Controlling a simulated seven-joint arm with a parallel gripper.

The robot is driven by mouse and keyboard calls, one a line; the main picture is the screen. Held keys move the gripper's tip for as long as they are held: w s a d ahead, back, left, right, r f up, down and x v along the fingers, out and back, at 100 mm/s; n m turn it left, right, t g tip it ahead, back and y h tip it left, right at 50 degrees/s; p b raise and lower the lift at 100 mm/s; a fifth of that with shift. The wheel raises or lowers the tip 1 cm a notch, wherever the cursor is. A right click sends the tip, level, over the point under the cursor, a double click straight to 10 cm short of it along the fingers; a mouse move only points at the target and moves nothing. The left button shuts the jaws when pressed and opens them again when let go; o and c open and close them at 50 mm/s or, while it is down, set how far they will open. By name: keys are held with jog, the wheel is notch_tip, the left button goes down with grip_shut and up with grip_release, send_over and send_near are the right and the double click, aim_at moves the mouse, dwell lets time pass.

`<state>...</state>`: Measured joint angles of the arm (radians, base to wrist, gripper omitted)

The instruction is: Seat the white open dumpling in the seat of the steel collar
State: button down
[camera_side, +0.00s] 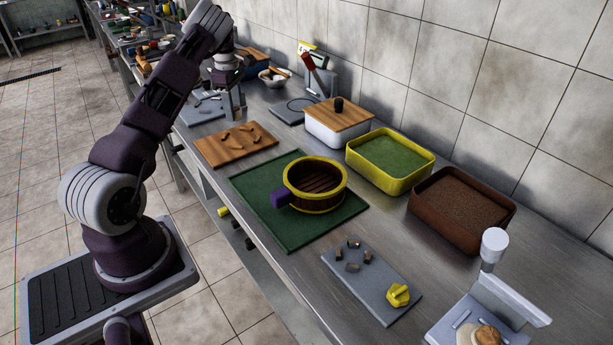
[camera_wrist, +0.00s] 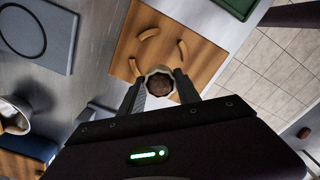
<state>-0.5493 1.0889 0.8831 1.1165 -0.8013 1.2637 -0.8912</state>
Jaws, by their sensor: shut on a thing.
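The white open dumpling (camera_wrist: 159,79), pale-rimmed with a dark brown filling, is between the two fingers of my gripper (camera_wrist: 160,88) in the wrist view. The fingers are shut on its sides, and it is held over a wooden board (camera_wrist: 192,50). In the side view my gripper (camera_side: 237,112) points down beside the back end of that board; the dumpling is too small to make out there. I cannot pick out the steel collar with certainty. A round brown steamer (camera_side: 318,190) with yellow rims and a purple block stands on a green mat (camera_side: 262,222).
Several brown strips lie on the wooden board (camera_side: 213,158). A lidded white box (camera_side: 335,132), yellow tray (camera_side: 400,180) and brown tray (camera_side: 430,218) line the wall side. A grey slab (camera_side: 350,288) holds small pieces and a yellow item. Bare bench lies between the mat and trays.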

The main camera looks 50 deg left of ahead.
jog(key=w+d+r+m, duration=0.1)
jog(key=w+d+m, duration=0.15)
jog(key=d, duration=0.75)
jog(key=w+d+r+m, duration=0.1)
jog(key=w+d, duration=0.3)
jog(key=d, duration=0.5)
jog(key=w+d+r+m, duration=0.1)
jog(key=w+d+m, duration=0.15)
jog(key=d, duration=0.75)
jog(key=s+d+m, duration=0.2)
jog(key=s+d, duration=0.3)
jog(key=d, duration=0.7)
jog(key=s+d+m, duration=0.3)
jog(key=s+d, duration=0.2)
jog(key=d, duration=0.7)
jog(key=shift+s+d+r, duration=0.2)
jog(key=shift+d+r, duration=0.1)
jog(key=shift+d, duration=0.05)
jog(key=shift+f, duration=2.55)
jog(key=shift+f, duration=1.7)
